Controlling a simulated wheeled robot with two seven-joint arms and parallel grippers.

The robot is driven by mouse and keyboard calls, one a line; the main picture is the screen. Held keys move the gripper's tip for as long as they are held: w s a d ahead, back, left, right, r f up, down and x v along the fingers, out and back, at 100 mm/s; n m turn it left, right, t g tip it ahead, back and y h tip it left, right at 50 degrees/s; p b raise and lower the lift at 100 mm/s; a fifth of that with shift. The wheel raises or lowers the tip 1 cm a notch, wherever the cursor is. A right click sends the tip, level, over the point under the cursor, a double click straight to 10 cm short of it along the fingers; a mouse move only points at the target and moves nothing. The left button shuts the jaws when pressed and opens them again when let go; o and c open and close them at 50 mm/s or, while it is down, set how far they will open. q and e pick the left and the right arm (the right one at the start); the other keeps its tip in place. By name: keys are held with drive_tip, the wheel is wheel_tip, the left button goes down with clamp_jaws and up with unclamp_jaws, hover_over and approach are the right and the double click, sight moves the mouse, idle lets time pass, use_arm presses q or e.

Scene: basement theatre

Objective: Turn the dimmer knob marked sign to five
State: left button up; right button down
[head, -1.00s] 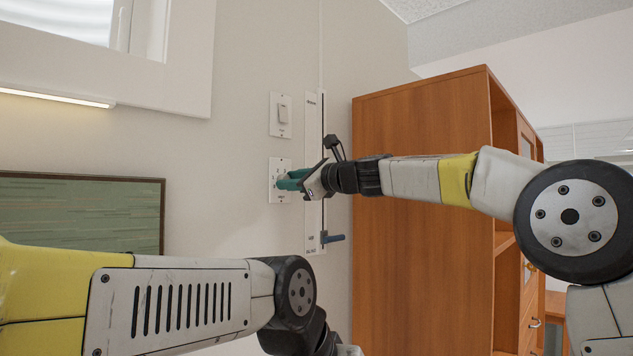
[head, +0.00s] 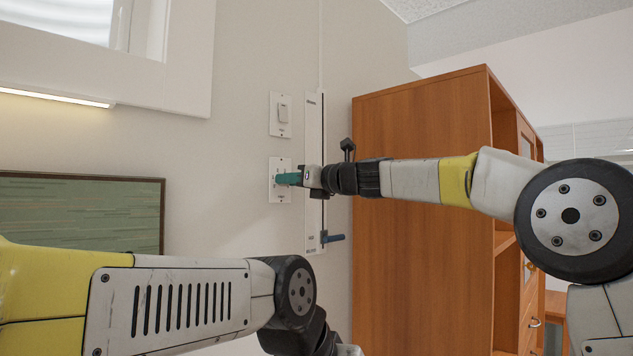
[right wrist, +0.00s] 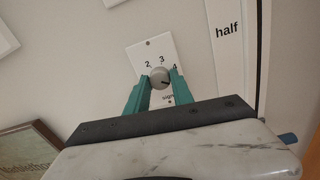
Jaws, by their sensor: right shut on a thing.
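The dimmer plate (head: 273,192) is a white plate on the wall, below a switch plate. In the right wrist view the same plate (right wrist: 141,56) looks tilted, with 2, 3 and 4 around the knob and "sign" below it. The round grey knob (right wrist: 159,75) has a small dark mark at its lower right. My right gripper (head: 281,179) is at the plate, its teal fingers shut on the knob from both sides, also in the right wrist view (right wrist: 160,79). The fingers hide part of the scale, and I cannot read a 5. My left gripper is out of view; only its arm shows.
A switch plate (head: 280,115) is just above. A tall slider panel (head: 315,225) with a blue handle (head: 334,238) stands close to the right, behind my right wrist. A wooden cabinet (head: 420,265) is farther right. A framed green picture (head: 80,215) hangs left.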

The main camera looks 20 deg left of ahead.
drive_tip(key=shift+f, duration=0.15)
idle(0.3)
drive_tip(key=c, duration=1.1)
unclamp_jaws()
drive_tip(key=v, duration=0.7)
drive_tip(key=shift+d, duration=0.4)
drive_tip(key=shift+s, duration=0.15)
